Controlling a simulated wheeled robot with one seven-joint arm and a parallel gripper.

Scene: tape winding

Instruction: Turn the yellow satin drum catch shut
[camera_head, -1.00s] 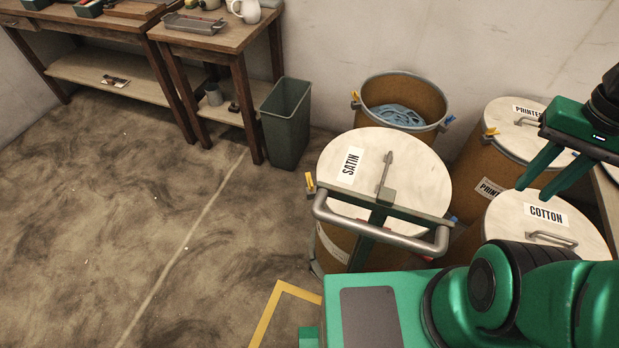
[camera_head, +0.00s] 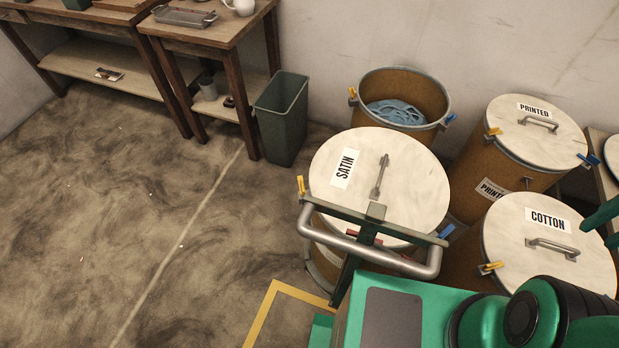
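The satin drum (camera_head: 329,258) is a brown drum with a pale round lid (camera_head: 415,185) marked SATIN. Its yellow catch (camera_head: 301,186) stands upright at the left rim, sticking up beside the lid edge. A blue catch (camera_head: 447,231) shows at the right of the same drum, and a small red part (camera_head: 365,236) shows at the front, partly covered. My own front rail hides much of the drum's front. My gripper (camera_head: 603,230) is at the right edge, partly cut off, beside the cotton lid and far from the yellow catch. Its two green fingers are apart, with nothing seen between them.
An open drum (camera_head: 440,92) with blue tape stands behind. The printed drum (camera_head: 545,165) and cotton drum (camera_head: 530,215) stand to the right, both lidded. A green bin (camera_head: 283,120) and wooden tables (camera_head: 215,35) are at the back left. The left floor is clear.

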